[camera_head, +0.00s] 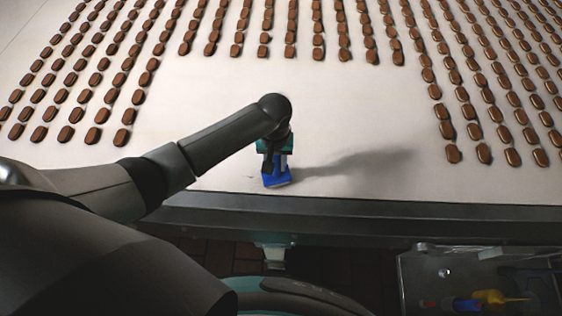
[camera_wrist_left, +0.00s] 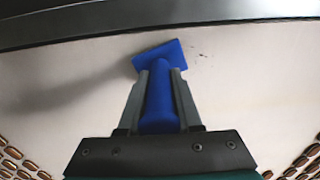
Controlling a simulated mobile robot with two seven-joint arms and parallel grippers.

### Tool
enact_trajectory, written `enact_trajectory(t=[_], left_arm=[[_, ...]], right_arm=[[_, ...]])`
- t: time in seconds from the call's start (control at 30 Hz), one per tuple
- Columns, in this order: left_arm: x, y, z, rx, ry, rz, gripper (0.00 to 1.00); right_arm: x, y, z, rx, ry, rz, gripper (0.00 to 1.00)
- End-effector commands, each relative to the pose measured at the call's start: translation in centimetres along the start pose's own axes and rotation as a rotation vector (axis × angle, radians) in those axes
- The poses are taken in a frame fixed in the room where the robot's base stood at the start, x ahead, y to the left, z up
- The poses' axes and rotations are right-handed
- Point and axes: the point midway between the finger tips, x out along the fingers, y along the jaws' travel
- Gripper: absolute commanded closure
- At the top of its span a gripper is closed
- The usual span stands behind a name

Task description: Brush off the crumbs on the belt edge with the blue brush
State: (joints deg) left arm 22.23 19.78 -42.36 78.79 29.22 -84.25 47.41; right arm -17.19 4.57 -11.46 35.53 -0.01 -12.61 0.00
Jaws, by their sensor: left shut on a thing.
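My left gripper (camera_head: 275,162) is shut on the blue brush (camera_head: 277,180). It holds the brush low over the white belt (camera_head: 350,105), close to the front edge (camera_head: 400,212). In the left wrist view the brush handle (camera_wrist_left: 159,105) lies between the two grey fingers of the gripper (camera_wrist_left: 160,78), and the flat blue head points toward the dark belt edge (camera_wrist_left: 100,24). A few tiny dark crumbs (camera_wrist_left: 200,54) lie on the belt beside the brush head. Whether the brush touches the belt is hard to tell. My right gripper is not in view.
The belt's front middle is bare. A grey tray (camera_head: 412,268) at lower right holds red, blue and yellow items.

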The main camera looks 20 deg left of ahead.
Motion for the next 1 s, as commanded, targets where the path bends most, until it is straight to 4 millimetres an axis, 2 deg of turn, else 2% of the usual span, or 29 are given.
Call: enact_trajectory(t=[0.2,0.37,0.67,1.0], left_arm=[[0.1,-1.9,0.0,-0.001,0.000,-0.001,1.00],[0.1,-2.3,0.0,0.000,0.000,-0.002,1.00],[0.0,-4.7,0.1,-0.001,-0.001,-0.004,1.00],[0.0,-6.1,0.0,-0.001,-0.001,-0.003,1.00]], right_arm=[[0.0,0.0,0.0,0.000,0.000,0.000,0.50],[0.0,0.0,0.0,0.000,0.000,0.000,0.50],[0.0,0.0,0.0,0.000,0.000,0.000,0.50],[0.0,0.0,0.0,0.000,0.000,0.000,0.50]])
